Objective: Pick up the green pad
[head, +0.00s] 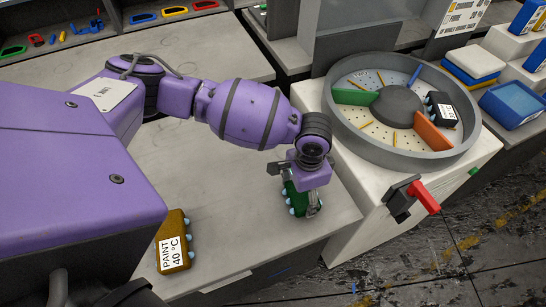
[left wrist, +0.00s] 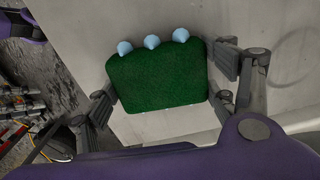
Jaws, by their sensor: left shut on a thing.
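The green pad (head: 291,201) is dark green with pale blue knobs along its edge. In the head view it sits under my left wrist, near the right end of the grey worktop, partly hidden by the gripper. In the left wrist view the green pad (left wrist: 160,78) lies between the two fingers, with three knobs on its upper edge. My left gripper (head: 296,196) is shut on the pad, with fingers at its left and right sides. I cannot tell whether the pad touches the worktop. My right gripper is not in view.
A brown block labelled "PAINT 40 °C" (head: 173,242) lies on the worktop (head: 230,225) at the front left. A round grey tray with coloured dividers (head: 341,137) stands to the right, holding a black labelled block (head: 441,109). A red-handled lever (head: 424,197) sticks out below it.

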